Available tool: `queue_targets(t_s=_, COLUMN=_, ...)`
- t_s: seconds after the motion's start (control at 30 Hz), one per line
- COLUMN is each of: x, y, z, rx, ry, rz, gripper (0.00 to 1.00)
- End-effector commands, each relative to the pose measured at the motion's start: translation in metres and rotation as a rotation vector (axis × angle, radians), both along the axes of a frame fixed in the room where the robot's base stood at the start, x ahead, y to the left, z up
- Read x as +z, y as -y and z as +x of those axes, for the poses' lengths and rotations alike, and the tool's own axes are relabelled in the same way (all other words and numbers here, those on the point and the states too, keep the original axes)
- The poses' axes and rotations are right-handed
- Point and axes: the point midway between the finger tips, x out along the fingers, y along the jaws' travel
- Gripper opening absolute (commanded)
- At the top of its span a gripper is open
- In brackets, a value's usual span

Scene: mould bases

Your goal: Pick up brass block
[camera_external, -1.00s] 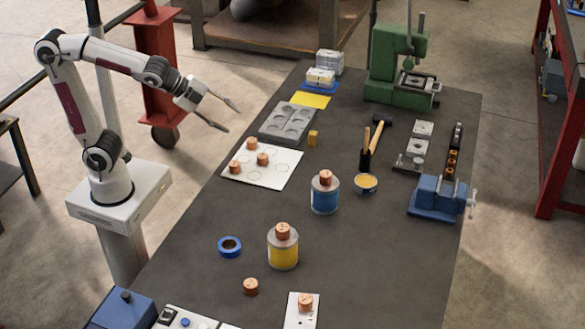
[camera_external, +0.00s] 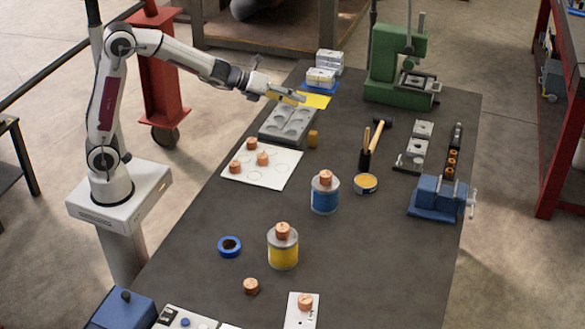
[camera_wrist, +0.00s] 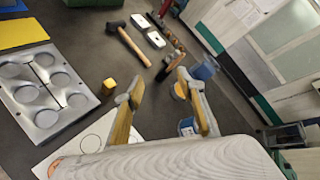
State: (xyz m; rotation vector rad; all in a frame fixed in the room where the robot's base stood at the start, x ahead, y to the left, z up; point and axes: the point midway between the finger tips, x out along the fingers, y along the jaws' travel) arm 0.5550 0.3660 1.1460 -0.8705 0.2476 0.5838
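The brass block (camera_external: 312,138) is a small yellow-gold block standing on the dark bench, just right of the grey mould plate. It also shows in the wrist view (camera_wrist: 108,86), left of my fingers and apart from them. My gripper (camera_external: 289,95) is in the air near the far end of the mould plate, beyond and left of the block in the external view. In the wrist view, my gripper's two fingers (camera_wrist: 160,80) are spread with nothing between them but background. The block is not hidden in either view.
The grey mould plate (camera_external: 289,122) with round hollows lies beside the block. A white sheet (camera_external: 272,178) with copper cylinders is nearer. A green press (camera_external: 397,68) rises at the back.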

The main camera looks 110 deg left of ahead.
Motion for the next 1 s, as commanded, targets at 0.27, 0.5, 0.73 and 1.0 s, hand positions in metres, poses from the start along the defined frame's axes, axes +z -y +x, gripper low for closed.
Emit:
queue_targets(t_s=0.27, x=-0.042, y=-0.048, z=0.008, rx=-0.208, ry=-0.075, rz=0.237, gripper=0.39)
queue_targets(t_s=0.5, x=-0.085, y=-0.079, z=0.002, rx=-0.396, ry=-0.118, rz=0.426, gripper=0.39)
queue_targets(t_s=0.73, x=-0.129, y=-0.100, z=-0.014, rx=-0.572, ry=-0.132, rz=0.592, gripper=0.39)
queue_targets(t_s=1.0, x=-0.163, y=-0.108, z=-0.033, rx=-0.706, ry=-0.118, rz=0.717, gripper=0.39)
